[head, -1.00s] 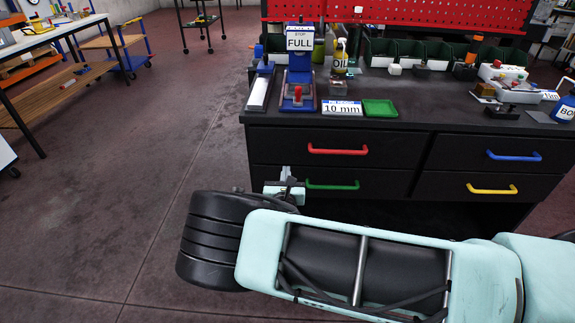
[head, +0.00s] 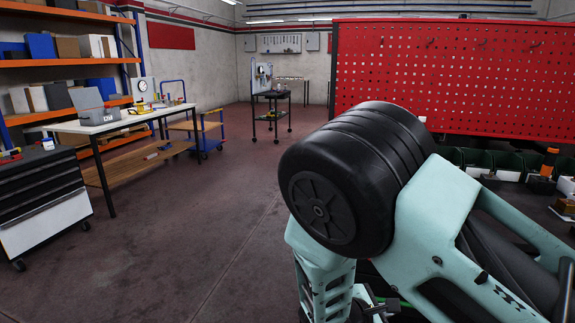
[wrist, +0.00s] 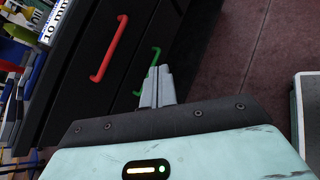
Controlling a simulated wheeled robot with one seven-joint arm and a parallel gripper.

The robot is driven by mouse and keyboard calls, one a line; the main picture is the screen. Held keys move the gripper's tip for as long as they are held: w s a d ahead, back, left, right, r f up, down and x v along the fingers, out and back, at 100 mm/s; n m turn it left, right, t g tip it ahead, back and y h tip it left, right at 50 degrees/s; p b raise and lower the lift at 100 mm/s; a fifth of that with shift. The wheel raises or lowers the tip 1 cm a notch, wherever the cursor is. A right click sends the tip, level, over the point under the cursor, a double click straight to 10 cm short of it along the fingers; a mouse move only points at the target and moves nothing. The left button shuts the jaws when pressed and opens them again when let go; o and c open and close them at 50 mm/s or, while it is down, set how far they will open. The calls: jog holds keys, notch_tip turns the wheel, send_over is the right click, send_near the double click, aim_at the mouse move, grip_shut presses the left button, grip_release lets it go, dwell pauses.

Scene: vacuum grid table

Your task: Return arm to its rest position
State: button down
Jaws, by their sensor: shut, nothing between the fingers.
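My arm is folded up high in the right half of the head view, its black elbow joint and mint links covering much of the workbench. My gripper (wrist: 157,87) shows in the wrist view with its two grey fingers together and nothing between them. It is in front of the bench's dark drawers, apart from the green handle (wrist: 148,72) and the red handle (wrist: 110,48) as far as I can tell. In the head view the gripper is mostly hidden behind or below the arm.
The red pegboard (head: 430,75) rises behind the arm, with dark green bins (head: 508,160) below it. A white-topped table (head: 120,118) and a drawer cabinet (head: 40,205) stand at left. A dark trolley (head: 271,97) stands farther back. The floor (head: 190,240) between is clear.

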jog(key=s+a+r+m+g+y, duration=0.2)
jog(key=s+r+m+y, duration=0.1)
jog(key=s+r, duration=0.3)
jog(key=s+a+r+m+g+y+p, duration=0.1)
jog(key=s+a+r+m+g+y, duration=0.1)
jog(key=s+r, duration=0.5)
jog(key=s+a+r+m+g+y, duration=0.2)
jog(key=s+a+r+m+y, duration=0.2)
jog(key=s, duration=0.7)
notch_tip(320, 180, up, 3)
jog(key=m+y, duration=0.2)
jog(key=shift+s+m, duration=0.3)
jog(key=shift+s, duration=0.1)
jog(key=shift+f, duration=0.1)
